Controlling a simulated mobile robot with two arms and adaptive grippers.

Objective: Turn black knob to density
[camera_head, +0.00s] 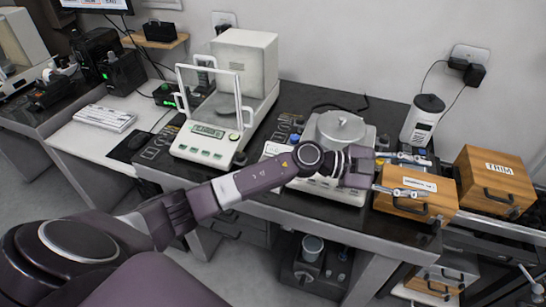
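My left arm reaches across the front of the dark table (320,210). My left gripper (427,177) is at its right end, with two thin metal fingers spread apart, one above the other. It is open and appears empty, over or in front of a wooden box (402,207) with a label and black handle. A white balance with a round metal cover (340,128) stands behind the gripper; my wrist hides part of its front. I cannot make out a black knob or density marking for certain. My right gripper is not clearly seen.
A white balance with a glass front (208,142) stands left. A second wooden box (494,180) and a white device with a dark top (422,120) stand right. A keyboard (105,118) is at left. A small pale shape at the lower right edge is unclear.

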